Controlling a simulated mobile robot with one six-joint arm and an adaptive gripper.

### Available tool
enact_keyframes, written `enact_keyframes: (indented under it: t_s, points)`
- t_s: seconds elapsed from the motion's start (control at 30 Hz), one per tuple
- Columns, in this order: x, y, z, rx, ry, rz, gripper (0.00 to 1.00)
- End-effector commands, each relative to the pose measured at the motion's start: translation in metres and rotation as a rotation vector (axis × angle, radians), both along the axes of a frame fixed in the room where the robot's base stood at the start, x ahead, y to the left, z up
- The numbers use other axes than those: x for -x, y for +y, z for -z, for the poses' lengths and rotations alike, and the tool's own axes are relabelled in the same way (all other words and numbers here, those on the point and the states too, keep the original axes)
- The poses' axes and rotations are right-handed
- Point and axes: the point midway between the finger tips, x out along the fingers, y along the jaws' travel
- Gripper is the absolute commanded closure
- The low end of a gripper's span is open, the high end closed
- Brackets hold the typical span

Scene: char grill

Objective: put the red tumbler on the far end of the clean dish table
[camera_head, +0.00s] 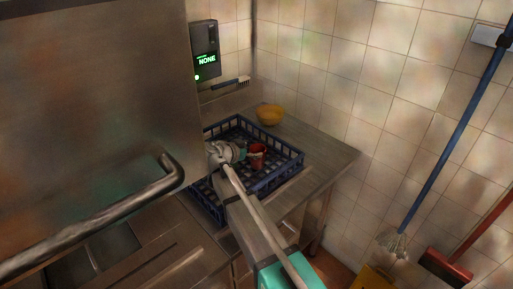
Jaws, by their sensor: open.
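The red tumbler (258,152) stands inside the blue dish rack (290,168), near the rack's middle. The rack sits on the steel dish table (335,160). My gripper (248,154) is over the rack, at the tumbler's left side, with its fingers close to the tumbler. The fingers are open. Whether they touch the tumbler is too small to tell. My wrist and arm hide part of the rack's near left side.
A large steel dishwasher hood (90,90) with a bar handle (110,222) fills the left. Bare table top lies right of the rack. A blue-handled mop (440,155) leans at the right wall.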

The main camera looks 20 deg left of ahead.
Motion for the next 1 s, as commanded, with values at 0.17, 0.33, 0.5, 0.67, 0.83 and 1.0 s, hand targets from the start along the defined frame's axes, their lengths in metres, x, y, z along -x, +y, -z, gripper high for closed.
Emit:
enact_keyframes:
  t_s: [0.17,0.33,0.5,0.67,0.83,1.0]
  points:
    - [0.026,0.012,-0.018,0.001,0.0,-0.003,0.0]
    - [0.05,0.023,-0.029,-0.001,0.0,-0.002,0.0]
    - [0.071,0.033,-0.038,0.0,0.0,-0.001,0.0]
    - [0.083,0.04,-0.043,0.0,0.0,0.0,0.0]
    - [0.088,0.042,-0.044,-0.001,0.0,0.0,0.0]
    - [0.088,0.042,-0.044,0.0,0.0,0.001,0.0]
